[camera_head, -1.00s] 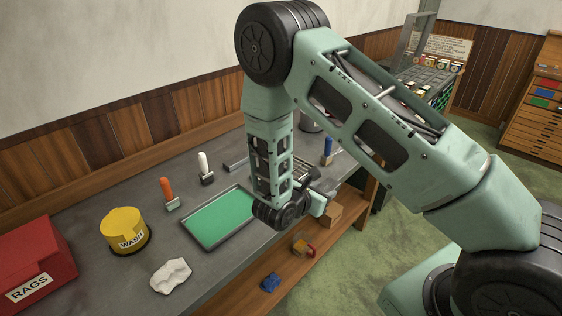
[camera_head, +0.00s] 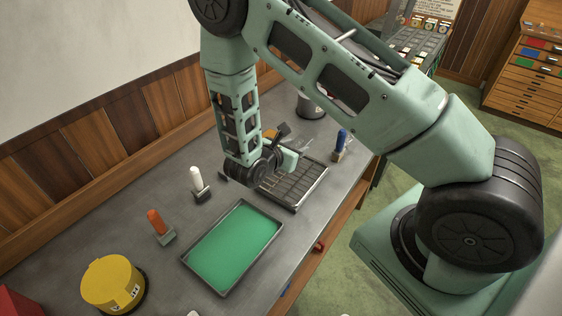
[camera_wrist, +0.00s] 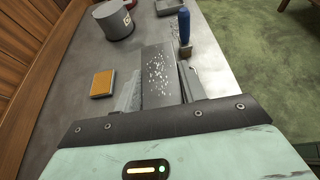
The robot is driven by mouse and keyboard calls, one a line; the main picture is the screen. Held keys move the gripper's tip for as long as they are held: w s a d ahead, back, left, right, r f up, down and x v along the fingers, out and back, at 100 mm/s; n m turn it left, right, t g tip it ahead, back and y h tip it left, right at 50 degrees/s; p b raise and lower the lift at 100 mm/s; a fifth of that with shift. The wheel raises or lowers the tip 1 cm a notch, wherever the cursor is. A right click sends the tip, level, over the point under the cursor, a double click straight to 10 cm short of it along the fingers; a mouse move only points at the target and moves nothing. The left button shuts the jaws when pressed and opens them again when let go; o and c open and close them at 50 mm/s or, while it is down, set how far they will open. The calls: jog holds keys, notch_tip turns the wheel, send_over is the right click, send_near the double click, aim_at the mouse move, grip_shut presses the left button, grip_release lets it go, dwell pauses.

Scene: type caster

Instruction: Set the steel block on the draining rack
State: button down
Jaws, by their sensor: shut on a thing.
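My gripper (camera_wrist: 160,88) is shut on a flat grey steel block (camera_wrist: 160,75) with white specks on its face, seen between the two fingers in the wrist view. In the head view, my gripper (camera_head: 286,152) is over the back left part of the draining rack (camera_head: 302,190), a dark slatted tray on the bench. My wrist hides part of the rack. I cannot tell from these views whether the block touches the rack.
A green tray (camera_head: 232,246) lies in front of the rack. A blue-handled tool (camera_head: 340,143) stands right of it, a grey pot (camera_head: 312,104) behind. A white-handled tool (camera_head: 198,182), an orange-handled tool (camera_head: 157,226) and a yellow tub (camera_head: 112,283) stand left. An orange pad (camera_wrist: 102,83) lies beside the block.

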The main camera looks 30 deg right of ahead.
aim_at(291, 177)
jog(key=shift+w, duration=0.35)
jog(key=shift+w+f, duration=0.15)
jog(key=shift+f, duration=0.2)
jog(key=shift+f+p, duration=1.75)
jog(key=shift+f, duration=2.8)
jog(key=shift+f, duration=0.15)
jog(key=c, duration=0.8)
grip_release()
